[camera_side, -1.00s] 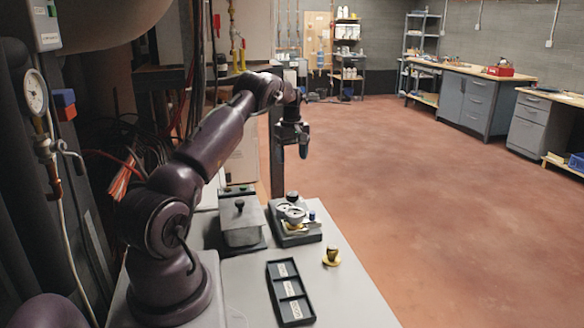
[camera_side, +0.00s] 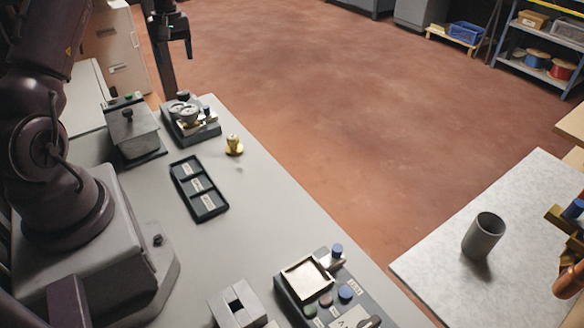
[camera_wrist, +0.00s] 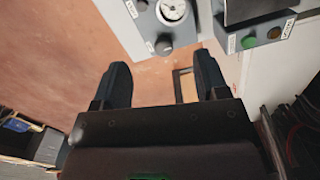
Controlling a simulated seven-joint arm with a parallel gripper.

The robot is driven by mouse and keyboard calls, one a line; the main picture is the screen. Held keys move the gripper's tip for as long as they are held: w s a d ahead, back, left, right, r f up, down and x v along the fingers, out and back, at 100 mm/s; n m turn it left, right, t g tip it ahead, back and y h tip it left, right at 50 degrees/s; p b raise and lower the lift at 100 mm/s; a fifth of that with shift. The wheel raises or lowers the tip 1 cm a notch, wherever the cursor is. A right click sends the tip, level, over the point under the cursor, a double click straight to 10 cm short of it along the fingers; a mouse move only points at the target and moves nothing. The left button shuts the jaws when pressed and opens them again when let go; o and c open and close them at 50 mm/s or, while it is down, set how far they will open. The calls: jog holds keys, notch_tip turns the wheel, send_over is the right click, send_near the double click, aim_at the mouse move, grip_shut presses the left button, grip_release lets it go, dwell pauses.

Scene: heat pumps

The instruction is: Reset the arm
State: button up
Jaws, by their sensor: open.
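My gripper (camera_side: 188,50) hangs in the air at the top left of the side view, above and beyond the far end of the grey bench (camera_side: 262,215). In the wrist view my gripper (camera_wrist: 161,78) shows two dark fingers spread apart with nothing held between them. The top of my arm is cut off in the side view.
A gauge unit (camera_side: 190,118), a lidded grey box (camera_side: 133,130), a brass piece (camera_side: 234,146) and a black three-slot tray (camera_side: 199,188) stand on the bench. A control box (camera_side: 335,295) is nearer. A grey cup (camera_side: 484,236) stands on the right table. Floor between is clear.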

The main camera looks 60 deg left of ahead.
jog(key=w+d+r+m, duration=0.1)
jog(key=d+r+m, duration=0.55)
jog(key=d, duration=0.65)
jog(key=s+d+r+m+t, duration=0.2)
jog(key=s+d+r+m, duration=0.1)
jog(key=d, duration=0.6)
jog(key=s+d+r+m+t, duration=0.2)
jog(key=s+d+r+m, duration=0.1)
jog(key=d, duration=0.6)
jog(key=s+d+r+m+t, duration=0.1)
jog(key=s+d+r+m, duration=0.2)
jog(key=d, duration=0.6)
jog(key=shift+s+r+t, duration=0.4)
jog(key=shift+s+r, duration=0.1)
jog(key=shift+s, duration=0.7)
jog(key=shift+m, duration=0.25)
